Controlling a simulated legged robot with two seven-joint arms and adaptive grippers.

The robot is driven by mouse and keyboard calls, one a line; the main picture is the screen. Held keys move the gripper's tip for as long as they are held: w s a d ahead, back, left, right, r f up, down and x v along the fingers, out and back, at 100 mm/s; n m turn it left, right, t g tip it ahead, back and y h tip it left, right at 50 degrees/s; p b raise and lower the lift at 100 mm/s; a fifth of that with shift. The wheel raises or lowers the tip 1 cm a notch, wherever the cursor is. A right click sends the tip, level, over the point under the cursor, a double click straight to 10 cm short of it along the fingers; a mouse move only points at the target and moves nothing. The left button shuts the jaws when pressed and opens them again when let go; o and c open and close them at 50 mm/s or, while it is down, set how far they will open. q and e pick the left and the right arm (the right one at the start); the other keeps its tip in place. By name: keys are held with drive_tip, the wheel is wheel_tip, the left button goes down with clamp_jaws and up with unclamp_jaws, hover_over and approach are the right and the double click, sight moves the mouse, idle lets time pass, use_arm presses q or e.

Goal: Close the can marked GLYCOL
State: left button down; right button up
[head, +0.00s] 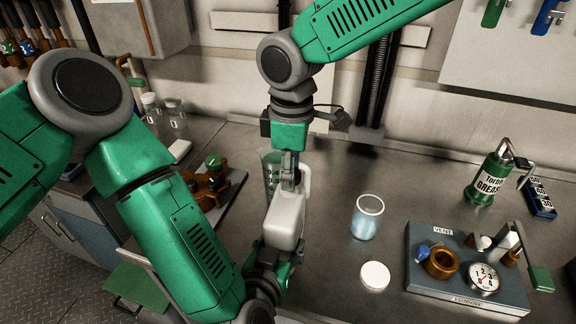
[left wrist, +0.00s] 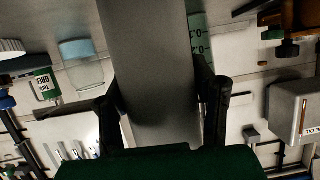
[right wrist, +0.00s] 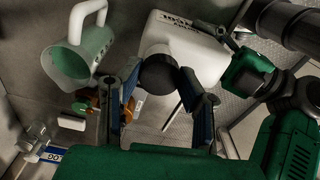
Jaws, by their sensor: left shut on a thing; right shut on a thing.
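The white can (head: 285,222) stands upright or nearly so in the head view. Dark lettering, partly legible as GLYCOL, shows on the can in the right wrist view (right wrist: 203,58). My left gripper (head: 268,262) is shut on the can's body, which fills the middle of the left wrist view (left wrist: 150,75) as a grey slab. My right gripper (head: 290,180) comes down from above at the can's top. In the right wrist view its blue fingers (right wrist: 162,92) are shut on a dark round cap (right wrist: 158,73). I cannot tell whether the cap is seated on the neck.
A measuring jug (head: 270,172) stands close behind the can. A jar of blue liquid (head: 367,217) and a white disc (head: 375,275) are to the right. Beyond are a gauge board (head: 440,290) and a green grease can (head: 487,180). A brown valve part (head: 207,185) is left.

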drive_tip(key=shift+a, duration=0.85)
drive_tip(key=shift+f, duration=0.1)
drive_tip(key=shift+s+d+f, duration=0.1)
drive_tip(key=shift+d+f, duration=0.1)
drive_tip(key=shift+d, duration=0.05)
drive_tip(key=shift+c, duration=0.2)
drive_tip(key=shift+f, duration=0.35)
drive_tip(key=shift+c, duration=0.8)
drive_tip(key=shift+f, duration=0.1)
drive_tip(key=shift+r+t+h, duration=0.4)
drive_tip(key=shift+r+t, duration=0.1)
drive_tip(key=shift+t, duration=0.1)
